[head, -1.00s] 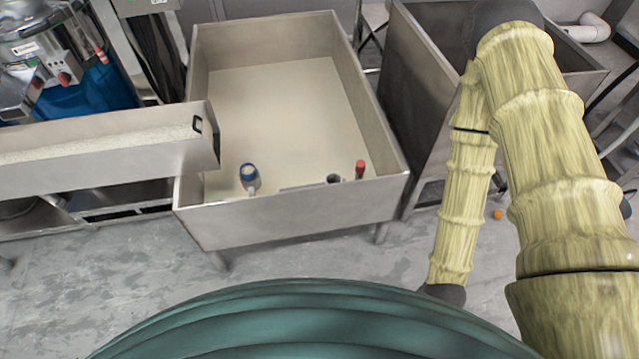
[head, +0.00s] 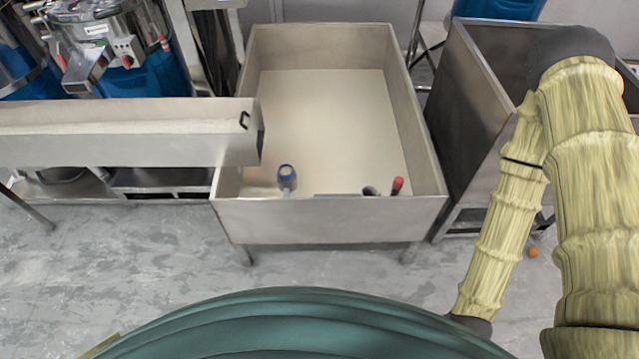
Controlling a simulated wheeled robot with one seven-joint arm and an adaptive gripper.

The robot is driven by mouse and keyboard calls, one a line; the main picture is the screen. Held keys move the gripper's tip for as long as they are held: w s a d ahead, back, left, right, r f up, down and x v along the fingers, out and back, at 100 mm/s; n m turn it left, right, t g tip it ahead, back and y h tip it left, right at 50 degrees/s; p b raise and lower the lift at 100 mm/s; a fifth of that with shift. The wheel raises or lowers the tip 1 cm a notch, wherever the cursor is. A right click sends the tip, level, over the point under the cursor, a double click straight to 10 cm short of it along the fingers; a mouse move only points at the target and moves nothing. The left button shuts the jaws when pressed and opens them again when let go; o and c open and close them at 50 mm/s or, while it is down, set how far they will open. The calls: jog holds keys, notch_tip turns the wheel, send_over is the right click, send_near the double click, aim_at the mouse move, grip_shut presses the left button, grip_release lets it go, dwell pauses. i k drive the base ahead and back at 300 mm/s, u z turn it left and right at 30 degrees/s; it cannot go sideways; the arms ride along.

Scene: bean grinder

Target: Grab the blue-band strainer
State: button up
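A tool with a blue band (head: 286,173), which looks like the blue-band strainer, stands inside the metal bin near its front wall, left of centre. Its lower part is hidden by the bin's front wall. My gripper is not in view; only my sleeved arm shows at the right, well to the right of the bin.
The metal bin (head: 330,222) has a pale floor or fill. A red-topped tool (head: 397,185) and a dark round-ended tool (head: 370,190) are at its front right. A steel chute (head: 130,150) reaches its left side. Another steel bin (head: 470,110) stands right. Grey floor (head: 150,260) lies in front.

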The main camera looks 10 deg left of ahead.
aim_at(286, 172)
jog(key=u, duration=3.3)
jog(key=k, duration=0.95)
jog(key=z, duration=1.65)
